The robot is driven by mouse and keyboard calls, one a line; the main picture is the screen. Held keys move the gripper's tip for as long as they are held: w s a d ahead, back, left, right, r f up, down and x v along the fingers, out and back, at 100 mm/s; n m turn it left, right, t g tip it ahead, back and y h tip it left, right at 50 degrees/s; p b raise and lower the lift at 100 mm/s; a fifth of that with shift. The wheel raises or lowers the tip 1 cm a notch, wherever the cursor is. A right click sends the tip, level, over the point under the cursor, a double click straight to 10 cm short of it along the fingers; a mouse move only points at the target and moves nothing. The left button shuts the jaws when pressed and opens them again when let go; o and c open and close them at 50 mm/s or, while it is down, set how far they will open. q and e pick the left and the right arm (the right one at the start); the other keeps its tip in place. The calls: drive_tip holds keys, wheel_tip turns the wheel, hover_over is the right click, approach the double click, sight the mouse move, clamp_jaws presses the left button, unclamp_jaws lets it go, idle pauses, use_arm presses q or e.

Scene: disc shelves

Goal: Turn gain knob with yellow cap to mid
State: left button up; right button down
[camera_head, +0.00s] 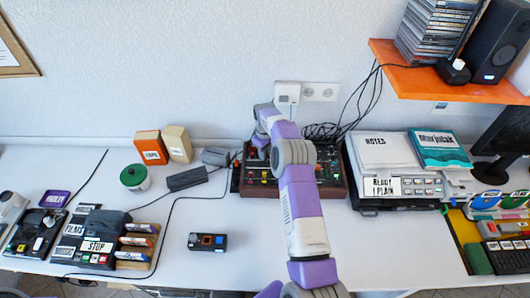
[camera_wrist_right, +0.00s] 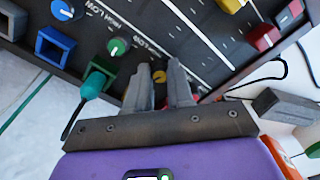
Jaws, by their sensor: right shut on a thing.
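The gain knob with the yellow cap (camera_wrist_right: 159,76) shows small between my right gripper's fingers in the right wrist view. It sits on the black mixer panel (camera_wrist_right: 175,35), and the fingers partly hide it. My right gripper (camera_wrist_right: 161,72) is shut on this knob, one grey finger on each side. In the head view the dark mixer with wooden sides (camera_head: 338,190) stands at the back middle of the table. My right gripper (camera_head: 257,152) is at its left part, and my arm covers its middle. The knob's pointer angle cannot be read. My left gripper is not in view.
Beside the yellow knob are a green-capped knob (camera_wrist_right: 118,47) and a blue-capped knob (camera_wrist_right: 64,10). A teal plug (camera_wrist_right: 95,83) and red and yellow slider caps (camera_wrist_right: 262,37) are close by. A dark box (camera_head: 207,242) lies on the table in front, left of my arm.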

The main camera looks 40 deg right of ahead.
drive_tip(key=shift+n, duration=1.2)
drive_tip(key=c, duration=1.3)
unclamp_jaws()
drive_tip(key=shift+r, duration=0.15)
wheel_tip(320, 180, up, 7)
drive_tip(key=shift+r+p, duration=0.2)
drive_tip(key=shift+p, duration=0.4)
